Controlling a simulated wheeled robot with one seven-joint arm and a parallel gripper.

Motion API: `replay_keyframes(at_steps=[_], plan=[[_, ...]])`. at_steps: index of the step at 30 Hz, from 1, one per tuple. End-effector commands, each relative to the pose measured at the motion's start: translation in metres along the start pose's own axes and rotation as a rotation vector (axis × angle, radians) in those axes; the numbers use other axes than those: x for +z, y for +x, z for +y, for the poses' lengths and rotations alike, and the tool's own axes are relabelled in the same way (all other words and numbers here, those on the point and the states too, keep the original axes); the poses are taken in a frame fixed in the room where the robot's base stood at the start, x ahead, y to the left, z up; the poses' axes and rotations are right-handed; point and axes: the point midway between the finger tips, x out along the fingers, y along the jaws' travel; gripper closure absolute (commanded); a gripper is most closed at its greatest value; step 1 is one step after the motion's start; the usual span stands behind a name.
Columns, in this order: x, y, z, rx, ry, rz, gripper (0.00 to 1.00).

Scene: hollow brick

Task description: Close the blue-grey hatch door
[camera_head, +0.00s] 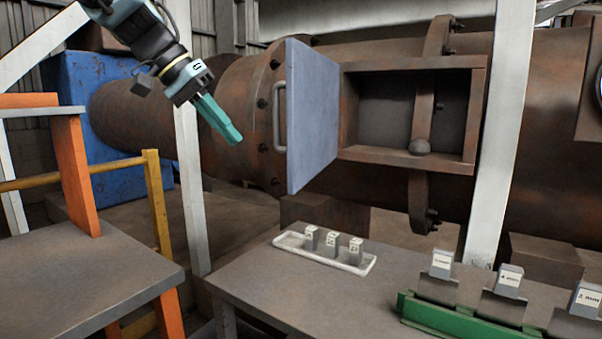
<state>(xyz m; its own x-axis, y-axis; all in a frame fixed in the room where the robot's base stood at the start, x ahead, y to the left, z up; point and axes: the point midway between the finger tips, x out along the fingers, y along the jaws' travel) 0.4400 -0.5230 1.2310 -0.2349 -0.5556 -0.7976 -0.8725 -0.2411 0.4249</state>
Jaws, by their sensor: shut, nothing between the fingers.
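The blue-grey hatch door (314,112) stands swung open on the left side of a square box-like opening (388,108). A grey bar handle (280,117) is fixed on the door's left-facing side. The opening has a rusty brown frame, and its inside is in plain view. My gripper (236,138), with teal fingers, is shut and empty. It hangs in the air to the left of the door, apart from the handle, pointing down and to the right.
A grey table (270,290) stands below the hatch. It bears a white tray (325,252) with several small labelled blocks and a green rack (440,317) with labelled grey pieces. A white post (493,140) stands right of the opening. A yellow rail (70,178) is at left.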

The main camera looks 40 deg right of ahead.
Motion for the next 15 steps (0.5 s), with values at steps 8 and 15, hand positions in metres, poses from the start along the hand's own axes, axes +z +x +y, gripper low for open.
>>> replay_keyframes(at_steps=[8, 15], plan=[[0.0, 0.041, 0.001, 0.003, -0.002, -0.005, 1.0], [0.001, 0.09, 0.0, 0.001, -0.004, -0.005, 1.0]])
